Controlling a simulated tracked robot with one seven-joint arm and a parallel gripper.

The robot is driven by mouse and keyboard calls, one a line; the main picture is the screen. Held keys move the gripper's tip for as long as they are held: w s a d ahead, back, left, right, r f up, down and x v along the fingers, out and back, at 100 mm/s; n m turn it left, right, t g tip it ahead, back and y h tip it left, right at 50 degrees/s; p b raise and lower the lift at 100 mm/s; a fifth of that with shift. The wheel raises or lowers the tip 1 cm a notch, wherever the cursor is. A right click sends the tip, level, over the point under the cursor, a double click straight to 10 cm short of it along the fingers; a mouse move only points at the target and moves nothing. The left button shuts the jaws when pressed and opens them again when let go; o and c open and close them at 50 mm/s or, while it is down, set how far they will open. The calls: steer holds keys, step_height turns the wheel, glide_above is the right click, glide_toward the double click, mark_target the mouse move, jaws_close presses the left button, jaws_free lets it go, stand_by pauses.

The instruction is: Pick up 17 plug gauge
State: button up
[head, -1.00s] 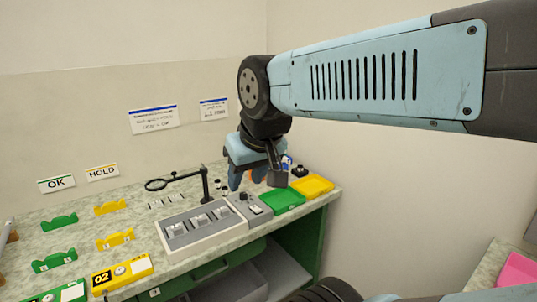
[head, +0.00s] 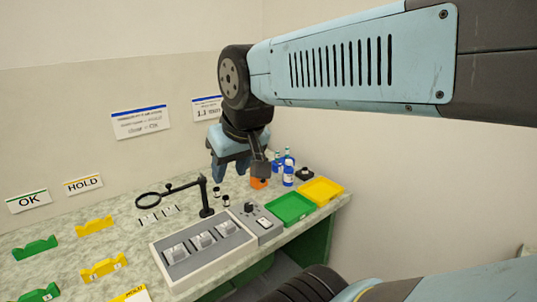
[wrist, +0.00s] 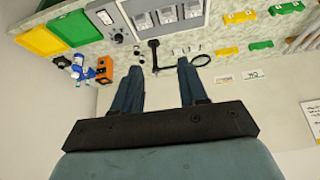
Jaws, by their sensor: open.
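My gripper (head: 232,172) is open and empty above the back of the bench; its two blue fingers also show in the wrist view (wrist: 159,68). Two small dark cylinders with pale parts, (head: 217,192) and (head: 226,201), stand on the bench below it, to the right of the magnifier post. They may be plug gauges, but I cannot read a number on either, so I cannot tell which is 17. In the wrist view they are tiny, near the left finger.
A magnifier on a black stand (head: 204,198) rises near the gripper. In front are a grey tray with several blocks (head: 185,268) and a control box (head: 252,221). Green (head: 293,208) and yellow (head: 322,192) bins, blue bottles (head: 288,176) and an orange block (head: 258,183) stand at right.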

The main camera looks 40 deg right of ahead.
steer(key=shift+d, duration=0.15)
steer(key=shift+o, duration=1)
steer(key=shift+w+d, duration=0.15)
steer(key=shift+w, duration=0.05)
steer(key=w+d+f+n+g+h, duration=0.1)
steer(key=w+d+n+g+h, duration=0.2)
steer(key=w+d, duration=0.85)
steer(key=w+d+f+n+h, duration=0.3)
steer(key=w+d, duration=0.5)
steer(key=w, duration=0.6)
steer(key=n+g+h, duration=0.2)
steer(key=n+h, duration=0.5)
steer(key=n, duration=0.6)
glide_toward(286, 148)
steer(key=x, duration=0.9)
steer(key=shift+w+d+f, duration=0.1)
steer(key=shift+w+d, duration=0.1)
steer(key=shift+d, duration=0.1)
